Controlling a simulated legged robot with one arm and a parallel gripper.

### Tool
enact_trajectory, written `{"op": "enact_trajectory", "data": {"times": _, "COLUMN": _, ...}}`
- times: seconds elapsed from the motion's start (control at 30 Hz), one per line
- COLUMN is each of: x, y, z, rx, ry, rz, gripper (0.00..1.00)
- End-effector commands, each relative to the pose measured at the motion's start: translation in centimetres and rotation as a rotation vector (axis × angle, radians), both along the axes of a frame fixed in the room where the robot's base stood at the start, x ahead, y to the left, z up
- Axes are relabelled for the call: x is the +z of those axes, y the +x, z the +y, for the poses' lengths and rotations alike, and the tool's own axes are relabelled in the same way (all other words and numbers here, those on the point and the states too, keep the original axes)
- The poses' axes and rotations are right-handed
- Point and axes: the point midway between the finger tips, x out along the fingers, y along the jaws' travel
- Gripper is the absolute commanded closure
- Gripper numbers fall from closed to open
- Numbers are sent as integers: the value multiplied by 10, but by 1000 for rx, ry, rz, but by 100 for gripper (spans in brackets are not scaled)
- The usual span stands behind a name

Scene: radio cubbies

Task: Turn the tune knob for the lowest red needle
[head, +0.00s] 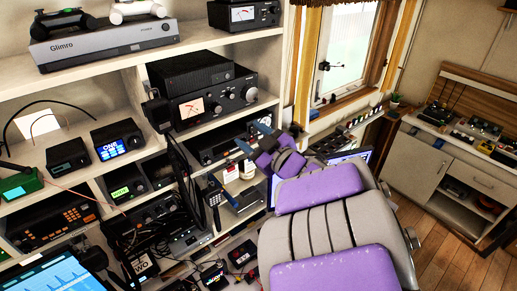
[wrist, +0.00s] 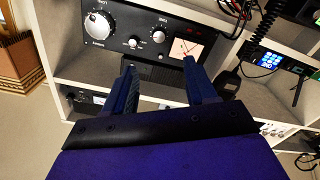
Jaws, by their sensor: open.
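A black radio (head: 205,92) sits on a middle shelf in the head view. Its lit meter (head: 192,108) has a red needle and lies left of its knobs. In the wrist view, which looks turned over, the meter (wrist: 185,49) lies right of a large silver knob (wrist: 97,24) and a smaller knob (wrist: 158,38). The knob labels are too small to read surely. Another black radio (head: 243,15) with a pale meter stands on the top shelf; its needle colour is unclear. My gripper (head: 253,137) is open and empty in front of the shelves, apart from the knobs. Its fingers (wrist: 160,68) point toward the radio.
A grey console (head: 105,45) with controllers stands on the upper left shelf. Small radios (head: 118,140) and cables fill the left cubbies. A microphone (head: 157,110) hangs beside the black radio's left side. A window (head: 340,55) and cabinet (head: 440,165) are at right.

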Motion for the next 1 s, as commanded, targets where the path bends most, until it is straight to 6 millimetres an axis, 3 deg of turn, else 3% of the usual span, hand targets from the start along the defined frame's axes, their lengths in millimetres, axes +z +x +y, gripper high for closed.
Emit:
{"op": "enact_trajectory", "data": {"times": 0.3, "x": -1, "y": -18, "z": -12, "rx": 0, "ry": 2, "rz": -3, "gripper": 44}}
{"op": "enact_trajectory", "data": {"times": 1.0, "x": 1, "y": -20, "z": -13, "rx": 0, "ry": 0, "rz": -2, "gripper": 44}}
